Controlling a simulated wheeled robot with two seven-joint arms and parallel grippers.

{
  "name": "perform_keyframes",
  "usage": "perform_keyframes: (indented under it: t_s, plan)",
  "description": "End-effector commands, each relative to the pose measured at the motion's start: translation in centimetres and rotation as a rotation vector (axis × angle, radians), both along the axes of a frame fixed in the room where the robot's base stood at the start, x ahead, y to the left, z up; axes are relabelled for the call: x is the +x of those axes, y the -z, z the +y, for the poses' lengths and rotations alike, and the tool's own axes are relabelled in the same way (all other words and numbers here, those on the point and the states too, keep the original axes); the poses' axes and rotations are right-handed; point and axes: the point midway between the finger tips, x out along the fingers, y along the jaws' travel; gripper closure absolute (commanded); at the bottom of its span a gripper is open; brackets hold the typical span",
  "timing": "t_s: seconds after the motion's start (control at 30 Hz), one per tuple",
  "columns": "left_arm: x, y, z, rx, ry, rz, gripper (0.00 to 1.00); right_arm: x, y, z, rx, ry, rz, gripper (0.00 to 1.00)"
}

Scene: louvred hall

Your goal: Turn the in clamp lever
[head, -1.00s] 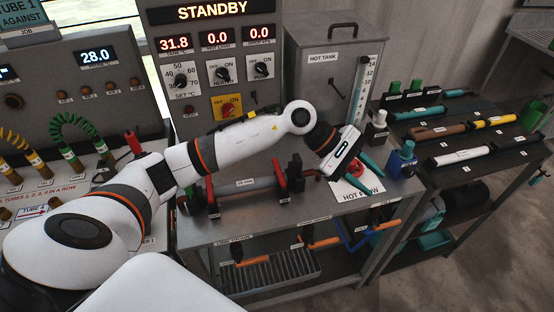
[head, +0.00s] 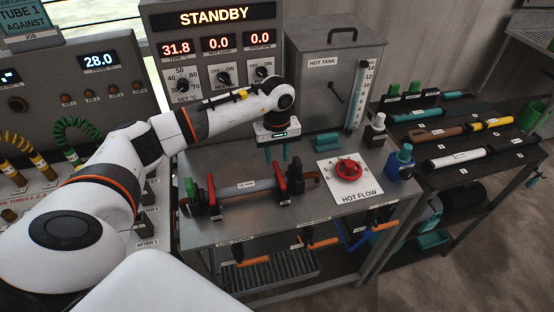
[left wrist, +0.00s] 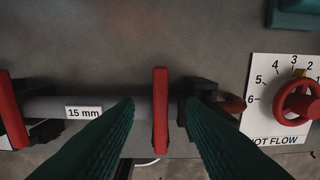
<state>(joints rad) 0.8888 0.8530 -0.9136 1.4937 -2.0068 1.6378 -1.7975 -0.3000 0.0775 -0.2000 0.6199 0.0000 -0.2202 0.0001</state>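A grey tube (head: 245,189) marked 15 mm lies between two clamps on the metal bench. A red lever (head: 280,174) stands upright at the right clamp, and another red lever (head: 211,190) at the left clamp. I cannot read which clamp is marked in. My left gripper (head: 278,153) points down above the right clamp, its teal fingers apart and empty. In the left wrist view the right red lever (left wrist: 160,110) shows between the two fingertips (left wrist: 158,101), and the left red lever (left wrist: 14,112) is at the left edge. Contact is not visible. My right gripper is out of view.
A red hot flow knob (head: 347,169) on a white plate is right of the clamps. The hot tank (head: 320,100) and control panel (head: 215,45) rise behind. Bench between knob and clamps is clear.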

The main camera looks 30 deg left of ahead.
Motion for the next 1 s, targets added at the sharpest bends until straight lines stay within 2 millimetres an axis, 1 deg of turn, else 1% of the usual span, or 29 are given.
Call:
perform_keyframes:
  t_s: [0.03,0.1,0.23,0.4,0.6,0.67,0.83,1.0]
  plan:
    - [-0.1,0.8,0.0,0.000,-0.001,0.004,0.64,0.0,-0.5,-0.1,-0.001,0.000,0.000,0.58]
    - [0.0,1.8,-0.1,-0.002,-0.001,0.002,0.64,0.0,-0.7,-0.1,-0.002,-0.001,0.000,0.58]
    - [0.0,3.1,-0.1,-0.002,0.000,0.001,0.64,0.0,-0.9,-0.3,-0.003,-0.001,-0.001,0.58]
    - [0.0,3.8,0.0,-0.001,0.000,-0.001,0.64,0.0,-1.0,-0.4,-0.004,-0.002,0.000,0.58]
    - [0.0,3.8,0.0,-0.001,0.000,-0.002,0.64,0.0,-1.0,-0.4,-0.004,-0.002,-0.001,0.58]
    - [0.0,3.8,0.0,-0.001,0.000,-0.002,0.72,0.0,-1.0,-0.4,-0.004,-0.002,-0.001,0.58]
    - [0.0,3.8,-0.1,-0.001,0.000,-0.002,1.00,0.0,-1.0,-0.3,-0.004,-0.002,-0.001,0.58]
    - [0.0,3.8,-0.1,-0.001,0.000,-0.002,1.00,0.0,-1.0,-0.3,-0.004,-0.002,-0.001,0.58]
